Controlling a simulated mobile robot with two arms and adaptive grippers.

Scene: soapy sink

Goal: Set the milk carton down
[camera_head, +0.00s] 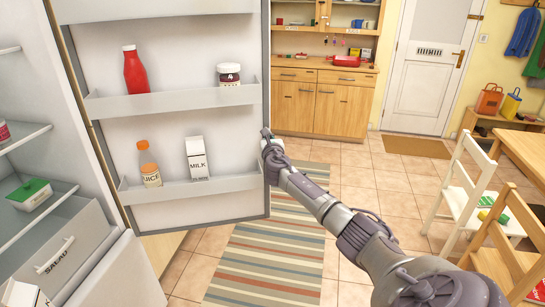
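The white milk carton (197,158), marked MILK, stands in the lower door shelf (195,190) of the open fridge, slightly tilted in the picture. Its base is hidden behind the shelf's front wall. No gripper touches it. My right gripper (267,138) is at the free edge of the fridge door (190,48), to the right of the carton. It is small and seen from behind, so I cannot tell whether its fingers are open or shut, or whether they touch the door. My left gripper is not in view.
An orange juice bottle (148,164) stands left of the carton. A red bottle (136,70) and a dark jar (229,75) stand in the upper door shelf. Fridge shelves and a SALAD drawer (67,262) are at left. A white chair (462,195) stands at right.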

